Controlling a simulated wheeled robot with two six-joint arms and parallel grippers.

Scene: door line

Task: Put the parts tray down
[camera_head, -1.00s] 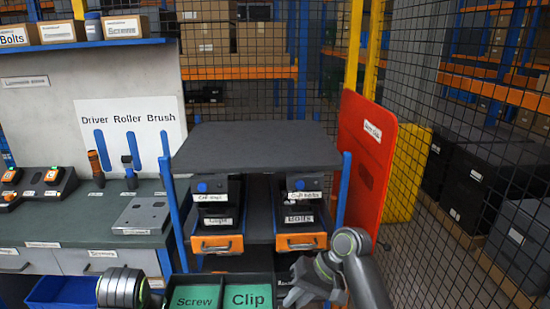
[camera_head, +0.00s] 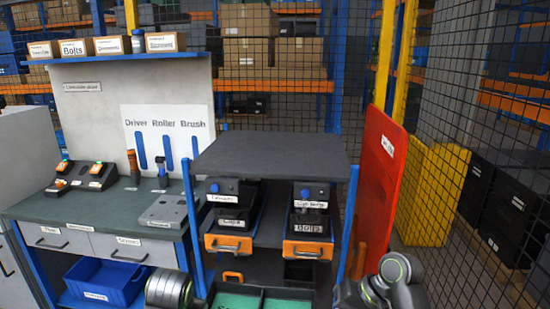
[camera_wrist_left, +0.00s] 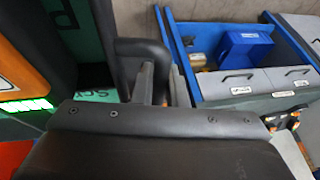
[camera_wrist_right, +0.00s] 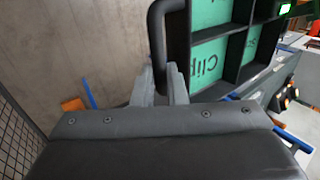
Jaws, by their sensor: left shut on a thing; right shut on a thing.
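The parts tray (camera_head: 262,298) is black with green compartment floors and shows at the bottom edge of the head view, its near part cut off. In the right wrist view the tray (camera_wrist_right: 233,48) shows a compartment marked Clip. My left gripper (camera_wrist_left: 150,85) is shut on the tray's black side handle (camera_wrist_left: 140,47). My right gripper (camera_wrist_right: 165,85) is shut on the opposite handle (camera_wrist_right: 157,40). The tray is held in front of me, near a cart with a bare dark top (camera_head: 270,155). The head view hides both sets of fingertips.
The cart's lower shelves hold bins with orange fronts (camera_head: 307,250). A workbench (camera_head: 110,205) with chargers and a grey plate stands left, with a blue bin (camera_head: 105,282) below. A red panel (camera_head: 385,190), a yellow panel (camera_head: 436,195) and mesh fencing stand right.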

